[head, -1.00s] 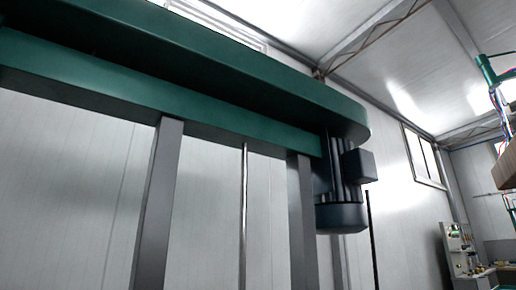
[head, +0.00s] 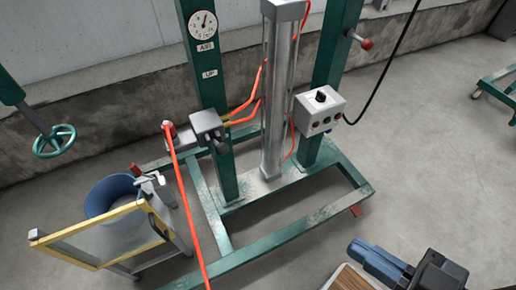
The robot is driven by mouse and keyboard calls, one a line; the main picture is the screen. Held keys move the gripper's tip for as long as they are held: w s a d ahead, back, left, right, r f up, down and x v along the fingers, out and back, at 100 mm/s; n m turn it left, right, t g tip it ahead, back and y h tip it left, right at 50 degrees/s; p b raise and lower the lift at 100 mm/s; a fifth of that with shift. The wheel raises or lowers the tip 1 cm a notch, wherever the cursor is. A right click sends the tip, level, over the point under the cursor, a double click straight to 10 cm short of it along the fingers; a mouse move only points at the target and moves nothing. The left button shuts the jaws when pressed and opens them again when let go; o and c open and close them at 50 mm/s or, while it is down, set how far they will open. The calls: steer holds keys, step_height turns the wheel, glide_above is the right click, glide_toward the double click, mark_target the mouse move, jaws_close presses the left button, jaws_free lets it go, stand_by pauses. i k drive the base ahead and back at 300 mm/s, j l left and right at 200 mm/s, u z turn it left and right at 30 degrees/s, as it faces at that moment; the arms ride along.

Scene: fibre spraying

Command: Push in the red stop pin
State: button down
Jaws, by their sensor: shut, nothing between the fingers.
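A pin with a round red knob (head: 366,44) sticks out to the right from the right green post of the stand (head: 335,70) in the head view. A short length of its metal shaft shows between knob and post. My gripper is not in view.
A control box (head: 320,110) with a black cable hangs on the right post. A red hose (head: 186,205) runs down at the left. A yellow-framed screen (head: 100,240) and blue bucket (head: 108,193) stand lower left. Floor right of the stand is clear.

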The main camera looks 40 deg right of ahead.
mark_target(367, 44)
steer(key=l+z, duration=0.1)
steer(key=z, duration=1.1)
